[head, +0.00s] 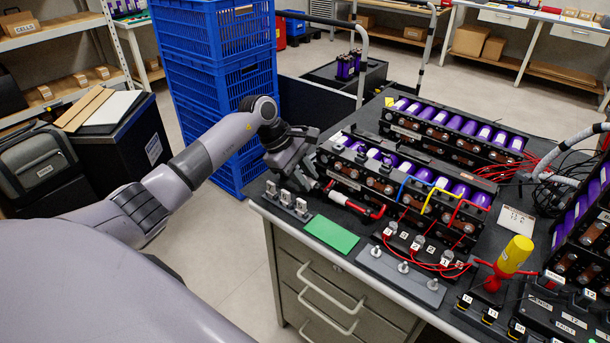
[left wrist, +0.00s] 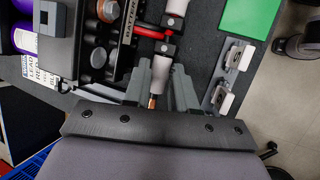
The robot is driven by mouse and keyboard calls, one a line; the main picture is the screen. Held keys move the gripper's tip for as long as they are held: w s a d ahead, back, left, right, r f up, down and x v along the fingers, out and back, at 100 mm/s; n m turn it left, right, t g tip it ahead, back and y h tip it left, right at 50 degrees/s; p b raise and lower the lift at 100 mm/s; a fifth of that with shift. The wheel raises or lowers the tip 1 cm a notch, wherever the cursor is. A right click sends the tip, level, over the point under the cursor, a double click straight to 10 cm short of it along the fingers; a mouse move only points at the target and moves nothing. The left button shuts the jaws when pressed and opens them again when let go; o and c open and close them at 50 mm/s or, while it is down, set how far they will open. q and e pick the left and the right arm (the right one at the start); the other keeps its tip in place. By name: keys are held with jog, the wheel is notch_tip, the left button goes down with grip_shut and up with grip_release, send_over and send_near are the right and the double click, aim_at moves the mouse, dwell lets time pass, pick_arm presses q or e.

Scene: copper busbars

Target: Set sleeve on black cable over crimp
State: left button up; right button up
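My left gripper (head: 316,180) reaches in from the left to the near left end of the front battery module (head: 395,180). In the left wrist view a pale grey sleeve (left wrist: 161,74) lies between its two fingers (left wrist: 162,80), close to both. I cannot tell whether they press on it. A small copper part (left wrist: 152,102) shows at the sleeve's near end. A dark block (left wrist: 164,48) sits at its far end. A red cable (left wrist: 150,33) and a second pale sleeve (left wrist: 177,7) lie beyond. The black cable is not clearly visible. My right gripper is out of view.
A green mat (head: 332,233) and a grey plate with metal posts (head: 402,272) lie near the table's front edge. A small stand with metal tabs (head: 287,200) is left of the mat. Blue crates (head: 216,60) are stacked behind my arm. A yellow-handled tool (head: 515,255) stands at right.

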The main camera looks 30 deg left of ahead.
pick_arm(q)
grip_shut()
jog(key=a+b, duration=0.3)
jog(key=a, duration=0.2)
jog(key=shift+w, duration=0.2)
jog(key=o, duration=0.6)
grip_release()
jog(key=shift+r, duration=0.1)
jog(key=v, duration=0.7)
jog(key=shift+a, duration=0.15)
